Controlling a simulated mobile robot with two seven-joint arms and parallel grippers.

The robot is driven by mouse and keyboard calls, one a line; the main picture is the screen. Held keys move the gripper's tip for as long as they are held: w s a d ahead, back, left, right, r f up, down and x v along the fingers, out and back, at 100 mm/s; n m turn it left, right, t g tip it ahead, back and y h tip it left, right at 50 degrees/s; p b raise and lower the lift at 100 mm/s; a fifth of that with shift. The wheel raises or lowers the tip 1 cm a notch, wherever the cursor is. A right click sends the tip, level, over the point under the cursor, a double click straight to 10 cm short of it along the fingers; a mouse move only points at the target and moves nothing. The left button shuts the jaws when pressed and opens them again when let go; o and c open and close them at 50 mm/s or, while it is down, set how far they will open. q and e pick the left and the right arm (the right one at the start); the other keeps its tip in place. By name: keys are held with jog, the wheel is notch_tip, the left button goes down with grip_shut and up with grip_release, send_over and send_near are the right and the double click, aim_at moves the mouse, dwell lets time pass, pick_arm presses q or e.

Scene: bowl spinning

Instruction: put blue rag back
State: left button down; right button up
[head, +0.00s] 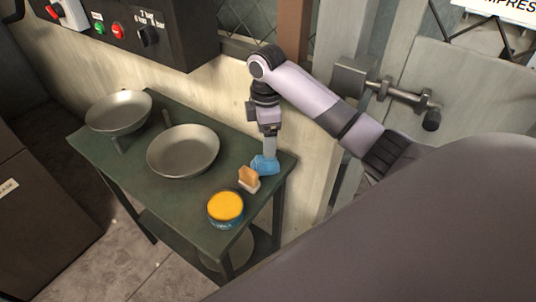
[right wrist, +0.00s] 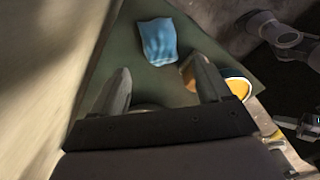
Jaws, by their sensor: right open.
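The blue rag (head: 264,166) lies bunched near the right corner of the green table (head: 178,212). It also shows in the right wrist view (right wrist: 158,41), flat on the table and uncovered. My right gripper (head: 270,150) points down at the rag in the head view, with its tips hard to tell apart there. In the right wrist view my right gripper (right wrist: 160,86) is open, with nothing between its fingers. The rag lies beyond the fingertips there; I cannot tell if they touch it.
A tan-and-white block (head: 249,178) sits beside the rag, with a round tin of yellow content (head: 225,206) in front. Two metal bowls (head: 184,150) (head: 119,111) are to the left. A wall (head: 220,95) and a black control box (head: 130,35) stand behind.

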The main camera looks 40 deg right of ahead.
pick_arm(q)
jog(key=shift+s, duration=0.55)
pick_arm(e)
jog(key=shift+r, duration=1.7)
